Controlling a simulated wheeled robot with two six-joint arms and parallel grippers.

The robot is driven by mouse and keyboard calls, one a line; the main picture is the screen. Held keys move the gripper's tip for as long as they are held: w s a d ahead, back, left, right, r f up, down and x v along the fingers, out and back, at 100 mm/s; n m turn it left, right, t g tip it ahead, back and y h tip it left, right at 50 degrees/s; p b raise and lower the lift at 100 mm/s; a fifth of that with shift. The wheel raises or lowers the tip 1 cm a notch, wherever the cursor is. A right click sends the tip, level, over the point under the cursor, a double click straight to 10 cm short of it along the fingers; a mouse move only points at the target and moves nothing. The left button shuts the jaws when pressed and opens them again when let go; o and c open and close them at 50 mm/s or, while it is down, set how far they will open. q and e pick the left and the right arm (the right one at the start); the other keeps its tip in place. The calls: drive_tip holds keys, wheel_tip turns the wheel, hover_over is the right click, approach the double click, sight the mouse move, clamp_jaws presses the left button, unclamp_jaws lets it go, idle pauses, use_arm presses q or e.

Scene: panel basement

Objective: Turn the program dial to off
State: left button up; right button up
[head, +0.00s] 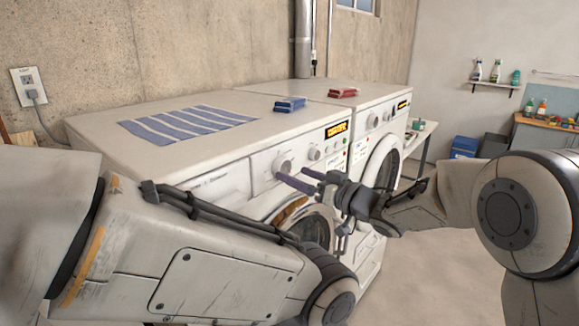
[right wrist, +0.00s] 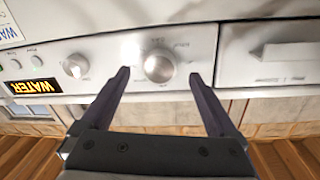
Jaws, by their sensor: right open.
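The program dial (head: 283,163) is a round, pale knob on the front panel of the nearer white washing machine (head: 90,128). In the right wrist view the dial (right wrist: 159,66) appears between the two fingertips, with small printed marks around it too blurred to read. My right gripper (head: 291,175) is open and empty, its dark fingers pointing at the panel just in front of the dial. In the right wrist view the fingers (right wrist: 160,74) stand on either side of the dial, and I see no clear contact. My left arm crosses the lower left; its gripper is out of view.
A smaller knob (right wrist: 75,66) and a lit orange display (right wrist: 33,87) reading WATER share the panel. A drawer (right wrist: 270,52) lies on the dial's other side. A striped cloth (head: 185,125) and blue block (head: 290,104) lie on top. A second machine (head: 300,88) stands beyond.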

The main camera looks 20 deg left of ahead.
sight(285, 170)
drive_tip(key=shift+p+x, duration=0.35)
drive_tip(key=shift+x, duration=1.3)
drive_tip(key=shift+c, duration=0.3)
